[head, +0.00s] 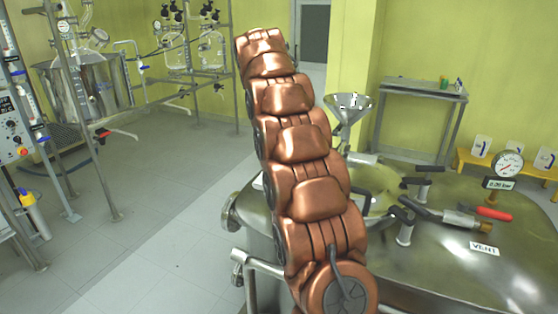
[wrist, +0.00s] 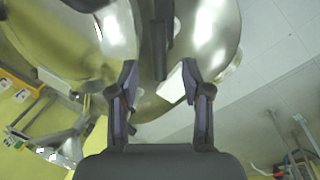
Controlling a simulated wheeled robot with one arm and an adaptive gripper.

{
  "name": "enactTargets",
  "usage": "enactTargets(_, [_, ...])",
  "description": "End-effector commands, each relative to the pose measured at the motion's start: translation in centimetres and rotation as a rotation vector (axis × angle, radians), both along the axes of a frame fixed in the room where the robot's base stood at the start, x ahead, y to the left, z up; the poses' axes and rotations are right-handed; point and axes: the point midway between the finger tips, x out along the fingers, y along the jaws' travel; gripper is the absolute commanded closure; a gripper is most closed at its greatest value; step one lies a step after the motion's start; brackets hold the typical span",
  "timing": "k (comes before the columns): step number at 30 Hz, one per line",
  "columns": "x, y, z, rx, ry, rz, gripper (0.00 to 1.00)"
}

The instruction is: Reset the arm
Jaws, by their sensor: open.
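My copper-coloured segmented arm (head: 300,145) rises through the middle of the head view, in front of the steel vessel. Its gripper end is not seen there. In the wrist view my gripper (wrist: 159,78) is open, with its two dark fingers apart and nothing held between them. A shiny steel vessel surface (wrist: 212,25) shows beyond the fingers, with a dark bar-like handle (wrist: 160,40) across it. A white block-like piece (wrist: 172,84) shows near the right fingertip; I cannot tell its distance.
The vessel lid (head: 450,265) at right carries black-handled valves, a red-handled valve (head: 493,213), a VENT label and a pressure gauge (head: 509,164). A steel funnel (head: 348,104) stands behind the arm. Glass reactor frames stand at left. The grey floor (head: 170,215) between is clear.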

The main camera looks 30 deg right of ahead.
Motion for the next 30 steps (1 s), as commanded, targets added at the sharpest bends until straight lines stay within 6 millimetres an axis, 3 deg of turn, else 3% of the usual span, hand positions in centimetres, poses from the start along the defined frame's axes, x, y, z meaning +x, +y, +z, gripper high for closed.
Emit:
enactTargets(25, [0.0,0.1,0.3,0.0,-0.001,0.0,0.52])
enactTargets(30, [-1.0,1.3,1.1,0.006,0.006,0.017,0.52])
